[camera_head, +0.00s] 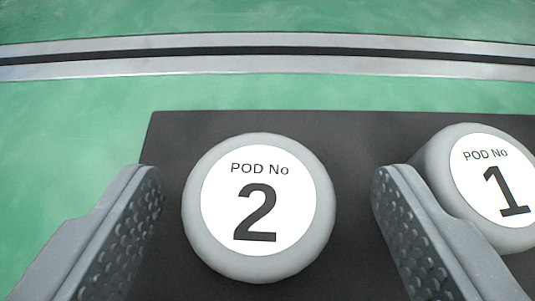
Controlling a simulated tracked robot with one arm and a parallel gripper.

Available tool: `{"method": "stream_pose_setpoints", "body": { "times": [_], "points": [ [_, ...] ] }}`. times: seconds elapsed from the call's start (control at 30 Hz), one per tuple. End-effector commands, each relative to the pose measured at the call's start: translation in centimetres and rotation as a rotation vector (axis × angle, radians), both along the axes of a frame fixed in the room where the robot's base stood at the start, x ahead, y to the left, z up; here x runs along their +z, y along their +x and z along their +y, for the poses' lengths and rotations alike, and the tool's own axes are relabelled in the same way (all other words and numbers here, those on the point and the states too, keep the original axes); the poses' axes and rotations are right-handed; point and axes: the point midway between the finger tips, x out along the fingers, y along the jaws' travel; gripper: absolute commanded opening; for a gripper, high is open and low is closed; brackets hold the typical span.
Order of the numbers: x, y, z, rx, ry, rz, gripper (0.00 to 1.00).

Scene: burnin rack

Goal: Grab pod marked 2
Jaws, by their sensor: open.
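Pod 2 (258,265), a round light grey pod with a white top label reading "POD No 2", sits upright on a dark panel near the middle of the camera view. My gripper (267,185) is open, with one textured finger to the left of pod 2 and the other to its right. Gaps show between the pod and both fingers in this view. How far the fingertips are above or beside the pod in depth is hard to tell.
Pod 1 (440,160), of the same kind, stands at the right, close to my right finger, which partly covers it. The dark panel (300,122) lies on a green surface (70,130). A metal rail (270,66) with a dark groove crosses behind.

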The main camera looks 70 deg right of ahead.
Motion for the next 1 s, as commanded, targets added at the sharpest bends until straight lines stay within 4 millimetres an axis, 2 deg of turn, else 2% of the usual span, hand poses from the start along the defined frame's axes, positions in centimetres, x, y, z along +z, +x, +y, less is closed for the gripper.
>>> {"method": "stream_pose_setpoints", "body": {
  "times": [0.23, 0.4, 0.77, 1.0],
  "points": [
    [0.0, 0.1, -0.1, 0.0, -0.001, 0.0, 0.68],
    [0.0, 0.1, -0.1, 0.0, -0.001, 0.0, 0.2],
    [0.2, 0.1, -0.1, 0.0, -0.001, 0.0, 0.2],
    [1.7, 0.1, -0.1, -0.001, 0.0, -0.003, 0.2]
  ]
}}
